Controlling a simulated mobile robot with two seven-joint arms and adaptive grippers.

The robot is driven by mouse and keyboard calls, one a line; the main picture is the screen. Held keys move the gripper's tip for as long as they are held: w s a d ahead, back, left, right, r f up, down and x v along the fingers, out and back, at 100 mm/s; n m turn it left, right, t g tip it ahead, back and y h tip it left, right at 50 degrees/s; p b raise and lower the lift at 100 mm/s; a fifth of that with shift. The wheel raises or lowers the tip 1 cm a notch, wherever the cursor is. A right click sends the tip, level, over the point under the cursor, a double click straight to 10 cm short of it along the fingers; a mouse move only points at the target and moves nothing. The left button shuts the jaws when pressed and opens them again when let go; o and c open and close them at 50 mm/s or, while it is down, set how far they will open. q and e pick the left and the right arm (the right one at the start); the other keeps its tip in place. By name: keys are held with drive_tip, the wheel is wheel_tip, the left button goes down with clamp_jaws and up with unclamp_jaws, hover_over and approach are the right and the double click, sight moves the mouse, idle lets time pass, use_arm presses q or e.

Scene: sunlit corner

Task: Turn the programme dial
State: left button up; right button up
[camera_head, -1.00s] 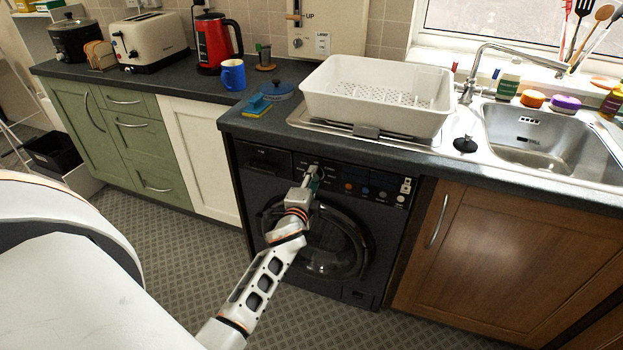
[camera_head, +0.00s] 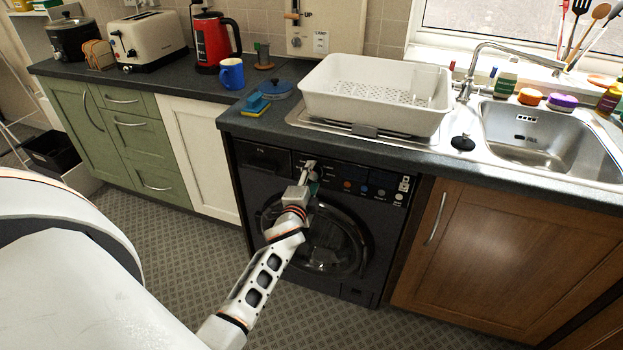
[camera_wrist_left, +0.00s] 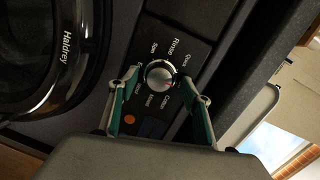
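The programme dial (camera_wrist_left: 160,74) is a round silver knob on the dark control panel of the washing machine (camera_head: 262,185), with printed words such as "Rinse", "Quick" and "Cotton" around it. My left gripper (camera_wrist_left: 162,77) is open in the left wrist view, one fingertip on each side of the dial, with small gaps seeming to show between fingers and knob. In the head view my left gripper (camera_head: 310,172) is at the panel's upper middle, and it hides much of the dial area. My right gripper is in neither view.
The worktop edge (camera_head: 330,146) overhangs just above the panel. A white dish rack (camera_head: 370,105) stands on it. The round door (camera_head: 345,245) lies below the panel, behind my left arm. Orange and blue buttons (camera_head: 348,186) sit right of the dial. The floor in front is clear.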

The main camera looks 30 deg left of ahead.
use_arm(q)
drive_tip(key=v, duration=1.2)
drive_tip(key=shift+f, duration=0.15)
